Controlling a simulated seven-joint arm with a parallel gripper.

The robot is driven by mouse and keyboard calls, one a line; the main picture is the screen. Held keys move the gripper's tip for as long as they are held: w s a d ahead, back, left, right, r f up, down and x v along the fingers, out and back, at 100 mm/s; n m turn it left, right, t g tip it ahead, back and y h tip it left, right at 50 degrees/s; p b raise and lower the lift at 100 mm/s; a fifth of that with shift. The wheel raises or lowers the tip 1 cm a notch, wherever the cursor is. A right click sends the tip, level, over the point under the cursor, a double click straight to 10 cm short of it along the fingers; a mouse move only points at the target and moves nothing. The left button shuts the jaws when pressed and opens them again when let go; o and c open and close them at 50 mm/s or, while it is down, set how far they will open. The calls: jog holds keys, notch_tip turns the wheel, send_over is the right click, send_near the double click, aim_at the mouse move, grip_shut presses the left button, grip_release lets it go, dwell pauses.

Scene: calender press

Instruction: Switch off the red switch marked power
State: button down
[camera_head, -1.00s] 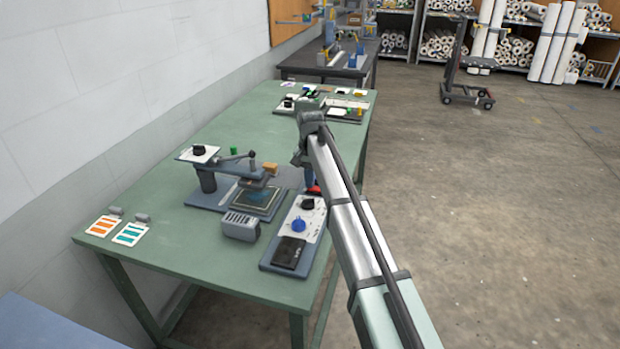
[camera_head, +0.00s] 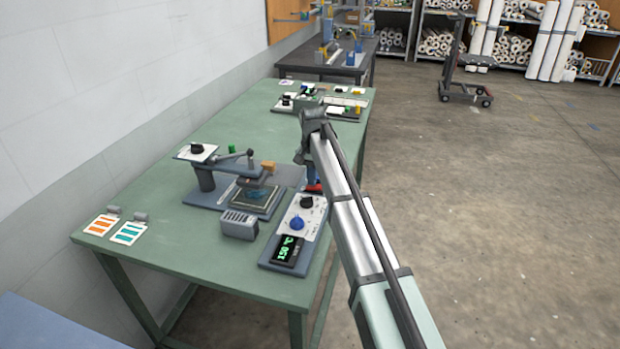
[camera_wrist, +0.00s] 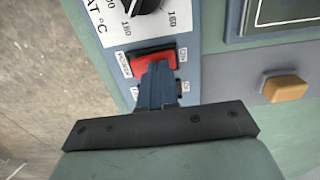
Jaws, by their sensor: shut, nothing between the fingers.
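In the head view a bit of red (camera_head: 314,187) shows beside my gripper (camera_head: 312,180), at the far end of the control box. The box's display (camera_head: 289,250) is lit with green characters.
The control box also carries a black knob (camera_head: 307,202) and a blue knob (camera_head: 297,222). A press with a lever arm (camera_head: 235,165) and a grey vented box (camera_head: 239,224) stand to its left.

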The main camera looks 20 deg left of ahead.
jog(key=shift+r, duration=0.1)
notch_tip(320, 180, up, 14)
jog(key=a, duration=0.2)
jog(key=shift+a+f, duration=0.25)
jog(key=shift+a, duration=0.15)
dwell(0.4)
